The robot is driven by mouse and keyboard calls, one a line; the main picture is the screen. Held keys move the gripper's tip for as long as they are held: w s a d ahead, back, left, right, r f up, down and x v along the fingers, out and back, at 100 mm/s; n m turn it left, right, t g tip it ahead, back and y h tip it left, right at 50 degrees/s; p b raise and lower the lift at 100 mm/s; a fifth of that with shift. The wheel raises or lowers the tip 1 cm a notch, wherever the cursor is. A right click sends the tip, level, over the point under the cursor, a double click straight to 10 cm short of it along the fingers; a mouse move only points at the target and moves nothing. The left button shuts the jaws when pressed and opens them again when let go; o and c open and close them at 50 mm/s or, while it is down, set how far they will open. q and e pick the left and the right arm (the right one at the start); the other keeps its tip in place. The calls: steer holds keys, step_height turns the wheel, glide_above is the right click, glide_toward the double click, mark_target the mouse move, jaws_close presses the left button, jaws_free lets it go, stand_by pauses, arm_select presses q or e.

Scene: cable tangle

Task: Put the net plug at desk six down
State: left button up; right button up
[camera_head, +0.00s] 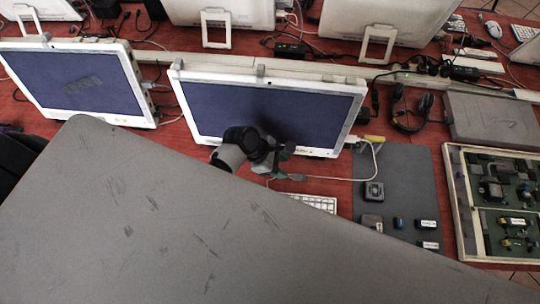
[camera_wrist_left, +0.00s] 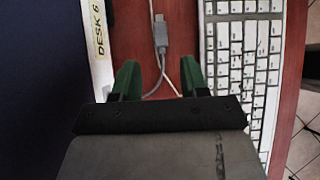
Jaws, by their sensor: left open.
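My left gripper (camera_head: 280,174) is low in front of the middle monitor (camera_head: 262,108). In the left wrist view its two green fingers (camera_wrist_left: 161,88) stand open with a gap between them. A grey plug (camera_wrist_left: 160,36) on a grey cable lies on the red desk just beyond the fingertips. The cable runs back toward the gap between the fingers. The fingers are not closed on it. A label reading DESK 6 (camera_wrist_left: 99,35) is on the white monitor edge at the left. My right gripper is not in view.
A white keyboard (camera_wrist_left: 243,75) lies right of the fingers. A grey mat (camera_head: 408,180) with small parts is further right, beside a framed circuit board (camera_head: 500,205). A headset (camera_head: 410,115) and a grey box (camera_head: 490,120) lie behind. A pale cable (camera_head: 330,178) crosses the desk.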

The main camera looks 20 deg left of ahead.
arm_select(q)
steer(key=v, duration=0.6)
stand_by(0.5)
